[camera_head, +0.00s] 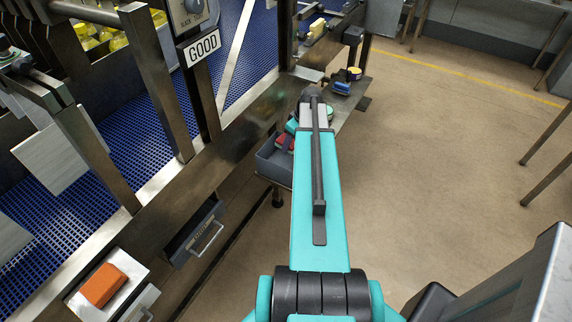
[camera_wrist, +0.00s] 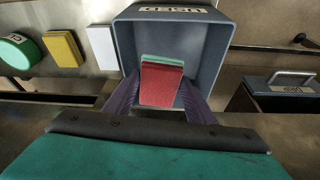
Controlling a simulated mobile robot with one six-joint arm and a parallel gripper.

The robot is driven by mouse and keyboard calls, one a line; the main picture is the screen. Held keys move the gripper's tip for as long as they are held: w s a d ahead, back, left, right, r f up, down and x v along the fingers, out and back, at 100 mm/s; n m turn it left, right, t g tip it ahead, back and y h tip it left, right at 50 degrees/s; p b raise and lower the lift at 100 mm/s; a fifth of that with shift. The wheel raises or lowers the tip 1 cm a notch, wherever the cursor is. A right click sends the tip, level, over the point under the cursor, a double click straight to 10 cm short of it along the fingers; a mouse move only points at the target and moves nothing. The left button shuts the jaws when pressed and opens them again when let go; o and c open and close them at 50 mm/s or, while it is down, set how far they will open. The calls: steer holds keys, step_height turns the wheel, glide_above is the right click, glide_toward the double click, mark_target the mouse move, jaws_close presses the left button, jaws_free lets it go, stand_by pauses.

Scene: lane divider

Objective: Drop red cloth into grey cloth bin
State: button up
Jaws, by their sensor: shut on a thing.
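The red cloth (camera_wrist: 160,88) is a folded red pad with a green layer along its far edge. I cannot tell whether the green belongs to it. My gripper (camera_wrist: 160,82) has its two purple fingers on either side of the red cloth and is shut on it. The grey cloth bin (camera_wrist: 204,30), labelled "USED", surrounds the cloth in the wrist view, with the cloth over or in its opening. I cannot tell the cloth's height above the bin floor. In the head view the bin (camera_head: 272,167) and a bit of red cloth (camera_head: 284,142) show left of my arm, which hides the gripper.
A green round item (camera_wrist: 18,53), a yellow block (camera_wrist: 63,50) and a white block (camera_wrist: 102,47) stand beside the bin. A drawer with a handle (camera_wrist: 294,76) is at the right.

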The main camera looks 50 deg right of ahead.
steer(key=shift+f, duration=0.6)
steer(key=o, duration=1.4)
steer(key=shift+r, duration=0.1)
steer(key=shift+b+v, duration=1.75)
steer(key=shift+v, duration=5.1)
